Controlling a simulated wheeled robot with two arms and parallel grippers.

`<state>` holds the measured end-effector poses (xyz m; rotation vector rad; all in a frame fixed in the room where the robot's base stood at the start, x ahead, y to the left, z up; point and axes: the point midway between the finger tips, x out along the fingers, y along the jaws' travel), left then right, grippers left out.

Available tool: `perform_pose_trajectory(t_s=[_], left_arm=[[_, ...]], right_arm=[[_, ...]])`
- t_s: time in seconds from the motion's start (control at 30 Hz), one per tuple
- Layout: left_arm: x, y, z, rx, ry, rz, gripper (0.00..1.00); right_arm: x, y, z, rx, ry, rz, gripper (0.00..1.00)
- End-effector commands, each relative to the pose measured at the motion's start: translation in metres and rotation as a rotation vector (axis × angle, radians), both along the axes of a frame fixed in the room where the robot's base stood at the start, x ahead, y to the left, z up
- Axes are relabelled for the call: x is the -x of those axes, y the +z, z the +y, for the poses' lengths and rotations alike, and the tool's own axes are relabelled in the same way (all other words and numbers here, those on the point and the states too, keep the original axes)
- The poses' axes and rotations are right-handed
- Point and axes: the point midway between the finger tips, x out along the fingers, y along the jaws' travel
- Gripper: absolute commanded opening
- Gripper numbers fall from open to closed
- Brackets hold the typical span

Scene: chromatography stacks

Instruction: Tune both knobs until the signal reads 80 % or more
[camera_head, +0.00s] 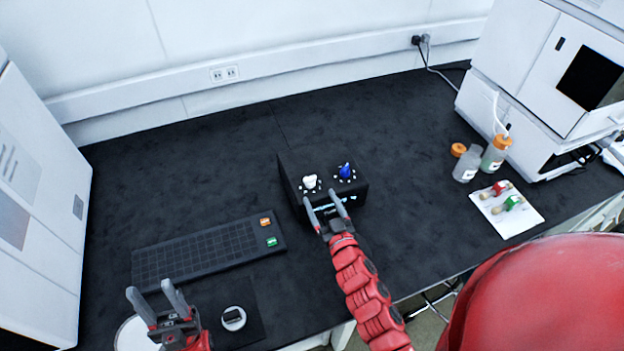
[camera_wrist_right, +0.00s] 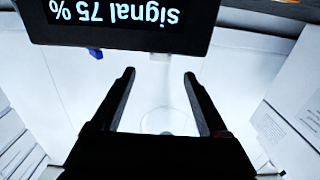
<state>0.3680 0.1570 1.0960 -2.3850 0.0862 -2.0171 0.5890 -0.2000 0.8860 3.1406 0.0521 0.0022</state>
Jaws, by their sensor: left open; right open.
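A black box (camera_head: 290,180) stands mid-table with a white knob (camera_head: 310,181) and a blue knob (camera_head: 345,170) on top, each ringed by white dots. Its lit display (camera_wrist_right: 115,14) appears upside down in the right wrist view and reads "signal 75 %". My left gripper (camera_head: 149,288) is open and empty at the front left, away from the box.
A black keyboard-like pad (camera_head: 190,252) with orange and green keys lies left of the box. A small round white item (camera_head: 233,318) lies near the front edge. Bottles (camera_head: 496,154), a white card (camera_head: 525,219) and instruments stand at right. The table behind the box is clear.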

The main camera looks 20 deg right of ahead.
Motion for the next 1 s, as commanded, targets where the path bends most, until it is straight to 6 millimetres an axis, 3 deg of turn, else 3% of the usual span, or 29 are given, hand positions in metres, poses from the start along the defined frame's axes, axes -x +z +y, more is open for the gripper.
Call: perform_pose_trajectory(t_s=[0.1,0.3,0.5,0.8,0.83,1.0], left_arm=[[0.0,0.009,0.0,0.0,0.0,0.0,0.5],[0.0,0.015,0.0,0.0,0.0,0.0,0.5],[0.0,0.017,0.0,0.0,0.0,0.0,0.5],[0.0,0.017,0.0,0.0,0.0,0.0,0.5],[0.0,0.017,0.0,0.0,0.0,0.0,0.5],[0.0,0.017,0.0,0.0,0.0,0.0,0.5]], right_arm=[[-0.025,0.004,0.001,-0.003,0.001,-0.002,0.78],[-0.055,0.002,0.001,-0.001,-0.002,0.0,0.78],[-0.07,0.0,0.003,-0.001,0.0,0.001,0.78],[-0.071,-0.001,0.003,0.0,0.001,0.001,0.78],[-0.071,-0.001,0.003,0.0,0.001,0.001,0.76],[-0.071,-0.001,0.003,0.0,0.001,0.001,0.45]])
